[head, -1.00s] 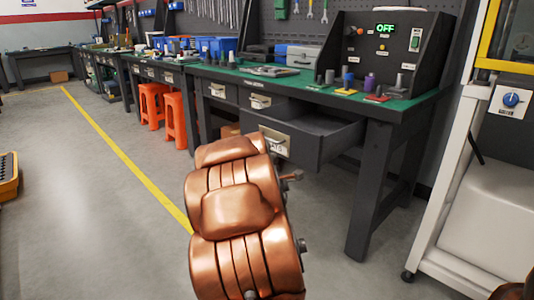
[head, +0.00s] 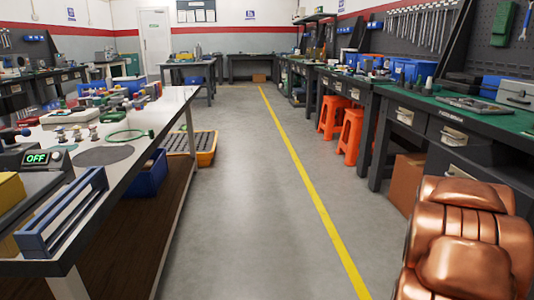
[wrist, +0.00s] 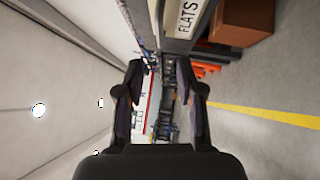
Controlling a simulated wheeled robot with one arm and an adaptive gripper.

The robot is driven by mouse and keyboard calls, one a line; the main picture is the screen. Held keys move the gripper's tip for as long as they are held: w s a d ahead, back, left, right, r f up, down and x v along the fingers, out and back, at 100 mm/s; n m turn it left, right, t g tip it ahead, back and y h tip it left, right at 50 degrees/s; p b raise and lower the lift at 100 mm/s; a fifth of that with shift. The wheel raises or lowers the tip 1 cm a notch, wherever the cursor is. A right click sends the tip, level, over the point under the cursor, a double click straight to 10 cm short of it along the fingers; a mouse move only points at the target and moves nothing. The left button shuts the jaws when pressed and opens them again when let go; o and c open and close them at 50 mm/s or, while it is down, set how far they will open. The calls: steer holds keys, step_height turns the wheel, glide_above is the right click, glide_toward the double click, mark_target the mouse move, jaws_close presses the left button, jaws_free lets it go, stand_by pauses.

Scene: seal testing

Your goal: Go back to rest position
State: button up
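My gripper (wrist: 160,78) shows in the wrist view with its two dark fingers apart and nothing between them. The wrist view is tilted on its side. A drawer label reading FLATS (wrist: 187,18) is near the top, beyond the fingers. My copper-coloured arm links fill the lower right of the head view, and the gripper itself is not seen there. The green-topped workbench (head: 480,119) is on the right, with a closed drawer (head: 453,136) in its front. My arm hides the bench's lower part.
A white-topped table (head: 150,118) with a tester showing OFF (head: 42,157) stands on the left. Orange stools (head: 350,135) and a cardboard box (head: 405,182) stand at right. The aisle along the yellow line (head: 300,170) is clear.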

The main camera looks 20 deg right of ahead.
steer(key=w+a+r+m+y+p, duration=0.1)
steer(key=w+a+r+y+p, duration=0.3)
steer(key=a+p, duration=0.3)
steer(key=w+a+r+m+y+p, duration=0.2)
steer(key=w+a+r+y+p, duration=0.1)
steer(key=w+a+p, duration=0.4)
steer(key=s+a+r+m+g+y+p, duration=0.1)
steer(key=s+a+r+y+p, duration=0.2)
steer(key=a, duration=0.4)
steer(key=s+a+r+g+y+p, duration=0.1)
steer(key=a+r+y+p, duration=0.15)
steer(key=a+p, duration=0.45)
steer(key=s+a+r+m+g+y+p, duration=0.1)
steer(key=s+a+r+g+p, duration=0.15)
steer(key=a, duration=0.55)
steer(key=s+a+r+m+g+y+p, duration=0.1)
steer(key=s+a+r+g+p, duration=0.2)
steer(key=s+a+r+p, duration=0.5)
steer(key=s+a+r+m+g+y+p, duration=0.1)
steer(key=s+a+r+g+p, duration=0.3)
steer(key=s+a+r+p, duration=0.4)
steer(key=s+r+y, duration=0.1)
steer(key=s, duration=0.6)
steer(key=shift+a+r+m+p, duration=0.3)
steer(key=shift+a+r+p, duration=0.05)
steer(key=shift+a+p, duration=0.05)
steer(key=shift+d, duration=0.1)
